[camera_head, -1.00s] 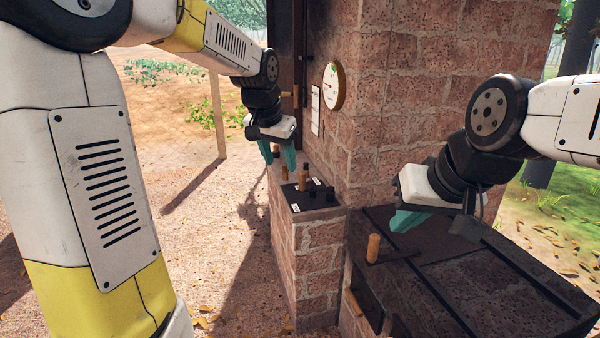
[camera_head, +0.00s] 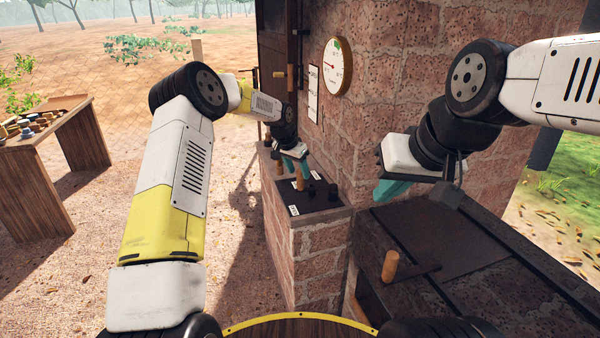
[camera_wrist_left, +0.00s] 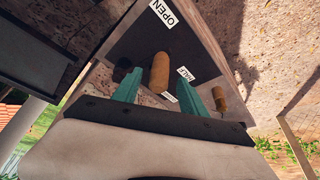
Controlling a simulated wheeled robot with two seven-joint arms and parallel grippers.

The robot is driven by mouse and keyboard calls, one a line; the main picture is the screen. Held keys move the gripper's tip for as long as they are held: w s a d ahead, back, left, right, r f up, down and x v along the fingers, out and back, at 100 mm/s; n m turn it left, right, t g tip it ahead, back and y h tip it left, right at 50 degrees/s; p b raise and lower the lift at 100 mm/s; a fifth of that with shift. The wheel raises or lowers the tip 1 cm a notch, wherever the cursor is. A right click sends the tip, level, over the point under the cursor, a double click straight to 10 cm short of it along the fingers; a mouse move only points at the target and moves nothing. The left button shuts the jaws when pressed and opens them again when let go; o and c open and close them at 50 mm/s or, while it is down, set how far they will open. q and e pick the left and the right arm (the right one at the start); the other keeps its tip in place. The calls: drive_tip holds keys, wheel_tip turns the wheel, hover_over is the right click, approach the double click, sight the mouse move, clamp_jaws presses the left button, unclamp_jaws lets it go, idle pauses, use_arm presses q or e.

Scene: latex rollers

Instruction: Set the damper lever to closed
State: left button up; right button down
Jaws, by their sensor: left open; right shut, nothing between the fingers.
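The damper lever shows as an upright wooden handle (camera_head: 299,178) on a dark plate (camera_head: 316,201) atop the brick ledge. In the left wrist view the handle (camera_wrist_left: 160,72) stands between my fingers, near the OPEN label (camera_wrist_left: 164,12) and the HALF label (camera_wrist_left: 185,73). A third label (camera_wrist_left: 169,97) lies partly hidden near the fingers. My left gripper (camera_head: 293,164) is open, with one finger on each side of the handle; contact cannot be told. My right gripper (camera_head: 386,190) is shut and empty above the dark metal top.
Dark knobs (camera_head: 322,190) stand beside the handle on the plate. A round gauge (camera_head: 338,66) and a sign (camera_head: 313,93) hang on the brick wall. A wooden table (camera_head: 35,190) with small items stands left.

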sight(301, 177)
use_arm(q)
drive_tip(key=shift+x, duration=2.2)
clamp_jaws()
